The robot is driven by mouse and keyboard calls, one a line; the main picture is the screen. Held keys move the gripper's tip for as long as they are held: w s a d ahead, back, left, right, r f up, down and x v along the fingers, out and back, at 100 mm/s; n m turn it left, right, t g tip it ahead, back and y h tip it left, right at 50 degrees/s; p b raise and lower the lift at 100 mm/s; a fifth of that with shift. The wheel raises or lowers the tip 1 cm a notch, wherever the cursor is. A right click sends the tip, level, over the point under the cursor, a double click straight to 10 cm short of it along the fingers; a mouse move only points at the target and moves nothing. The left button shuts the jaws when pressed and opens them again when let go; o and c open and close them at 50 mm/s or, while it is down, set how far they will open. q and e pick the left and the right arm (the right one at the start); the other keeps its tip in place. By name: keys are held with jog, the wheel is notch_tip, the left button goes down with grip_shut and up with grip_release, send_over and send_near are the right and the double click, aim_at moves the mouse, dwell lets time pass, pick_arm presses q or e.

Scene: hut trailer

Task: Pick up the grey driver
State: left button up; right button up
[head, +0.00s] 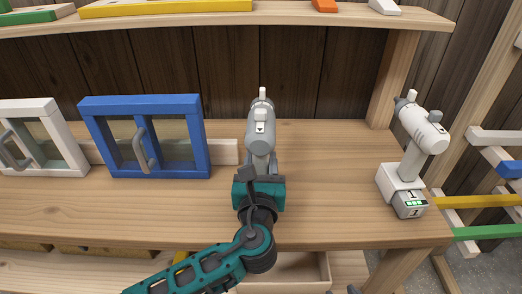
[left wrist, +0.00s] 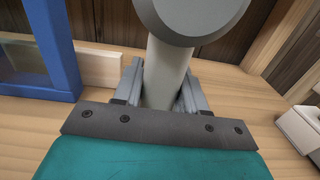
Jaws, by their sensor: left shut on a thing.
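The grey driver (head: 262,122) stands upright over the middle of the wooden workbench, its head facing away. It also shows in the left wrist view (left wrist: 190,14), where only its rounded rear and its handle are in sight. My left gripper (head: 260,166) comes up from the front. In the left wrist view its two fingers (left wrist: 162,84) sit on either side of the driver's handle, shut on it. The driver's lower end is hidden behind the gripper, so I cannot tell whether it touches the bench. My right gripper is out of view.
A second, whiter driver (head: 424,128) stands at the right on the bench. A blue framed window (head: 91,106) and a white one (head: 38,110) stand at the left. A shelf (head: 290,16) runs above. Bare bench lies between the held driver and the right one.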

pick_arm(q)
grip_shut()
send_near(262, 106)
jog(key=shift+w+f, duration=0.15)
jog(key=shift+w, duration=2.45)
jog(key=shift+f, duration=4.45)
jog(key=shift+f, duration=0.35)
jog(key=shift+f, duration=0.2)
jog(key=shift+f, duration=0.15)
